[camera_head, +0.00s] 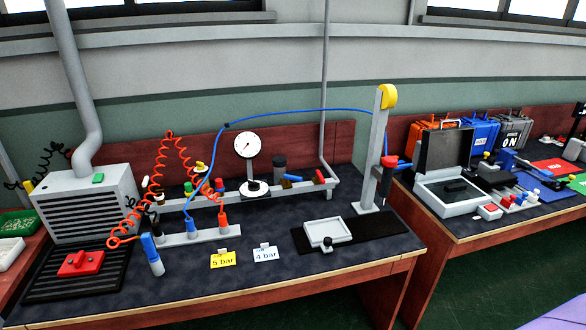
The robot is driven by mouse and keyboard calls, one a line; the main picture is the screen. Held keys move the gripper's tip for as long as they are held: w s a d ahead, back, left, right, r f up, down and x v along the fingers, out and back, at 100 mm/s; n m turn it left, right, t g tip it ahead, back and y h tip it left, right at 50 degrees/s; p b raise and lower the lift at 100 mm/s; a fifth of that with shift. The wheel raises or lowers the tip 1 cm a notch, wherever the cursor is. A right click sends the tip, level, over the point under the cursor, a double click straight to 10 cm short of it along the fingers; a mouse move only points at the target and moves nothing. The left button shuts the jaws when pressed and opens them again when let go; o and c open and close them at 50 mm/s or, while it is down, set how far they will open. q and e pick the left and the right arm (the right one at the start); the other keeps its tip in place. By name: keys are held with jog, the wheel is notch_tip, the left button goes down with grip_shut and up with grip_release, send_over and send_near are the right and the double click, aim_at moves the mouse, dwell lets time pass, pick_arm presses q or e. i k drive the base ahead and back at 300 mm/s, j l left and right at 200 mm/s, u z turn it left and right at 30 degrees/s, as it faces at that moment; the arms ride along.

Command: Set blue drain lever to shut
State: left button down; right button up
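A small blue lever (293,178) sits on the grey pipe rail (262,194) at the back of the near workbench, beside a dark cylinder (279,166). I take it for the blue drain lever. It appears to lie roughly level, but it is too small to tell whether it is open or shut. A red lever (320,176) sits to its right on the same rail. A round white dial gauge (246,145) stands to its left; its reading is not legible. Neither of my grippers is in view.
A blue hose (290,111) arcs from a grey manifold (190,237) to a post (376,150). An orange coiled hose (165,165) hangs left. Yellow "5 bar" (222,260) and white "4 bar" (265,254) cards stand in front.

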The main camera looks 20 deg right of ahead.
aim_at(287, 177)
jog(key=i+l+z, duration=0.1)
jog(key=i+l, duration=0.2)
jog(key=l, duration=0.2)
jog(key=i+l+z, duration=0.1)
jog(key=i+l, duration=0.2)
jog(key=l, duration=0.15)
jog(key=i+l+z, duration=0.1)
jog(key=i+l, duration=0.2)
jog(key=l, duration=0.15)
